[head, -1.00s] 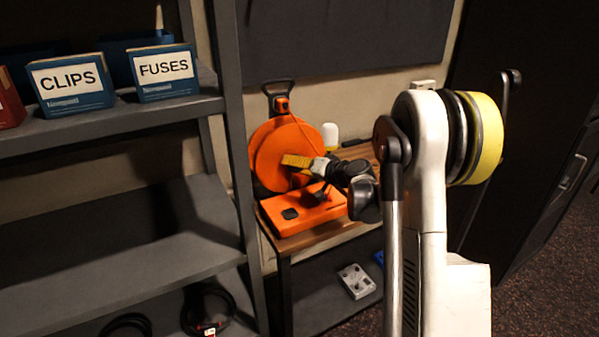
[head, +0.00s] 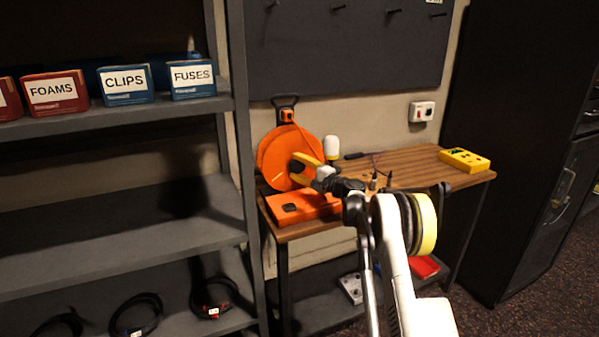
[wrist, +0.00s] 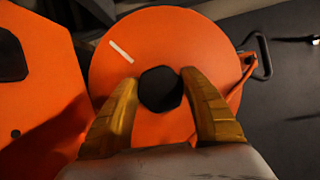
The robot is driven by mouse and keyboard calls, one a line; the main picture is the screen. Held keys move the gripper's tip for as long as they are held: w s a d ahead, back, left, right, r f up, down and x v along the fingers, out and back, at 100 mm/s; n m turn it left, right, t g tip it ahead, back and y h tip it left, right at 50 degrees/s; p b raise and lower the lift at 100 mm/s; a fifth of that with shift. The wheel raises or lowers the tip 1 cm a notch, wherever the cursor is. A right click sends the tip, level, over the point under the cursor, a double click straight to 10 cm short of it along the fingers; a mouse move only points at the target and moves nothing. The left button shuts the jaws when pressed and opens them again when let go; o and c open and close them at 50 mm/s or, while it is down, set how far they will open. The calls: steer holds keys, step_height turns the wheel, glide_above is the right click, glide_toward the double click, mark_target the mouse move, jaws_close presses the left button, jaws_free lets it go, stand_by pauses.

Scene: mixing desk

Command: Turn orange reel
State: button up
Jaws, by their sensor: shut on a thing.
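The orange reel (head: 274,158) stands upright at the left end of the wooden table, on an orange base (head: 298,207). In the wrist view the reel's round face (wrist: 197,50) fills the middle, with a short white line at its upper left. A black knob (wrist: 160,89) sits at its centre. My gripper (head: 304,166) is at the reel's face, its yellow fingers on either side of the knob. In the wrist view the gripper (wrist: 160,95) is shut on this knob. The arm comes in from the lower right.
A grey shelf (head: 120,118) with labelled boxes stands at the left, close to the reel. The wooden table (head: 420,172) holds a white-topped bottle (head: 331,148) and a yellow device (head: 464,160). A dark cabinet (head: 530,150) stands at the right.

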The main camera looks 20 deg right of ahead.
steer(key=m+t+b, duration=0.1)
steer(key=m+t, duration=0.1)
steer(key=m, duration=0.3)
steer(key=shift+r+m, duration=0.1)
steer(key=shift+m, duration=0.3)
steer(key=shift+d+r+m+t+h+b, duration=0.15)
steer(key=shift+m+t+h, duration=0.35)
steer(key=shift+m, duration=0.95)
steer(key=shift+a+f+m+t+h+b, duration=0.1)
steer(key=shift+m+t+h+b, duration=0.3)
steer(key=shift+m, duration=1.05)
steer(key=shift+r+t, duration=0.1)
steer(key=shift+t, duration=0.2)
steer(key=o, duration=1.4)
steer(key=v, duration=1.2)
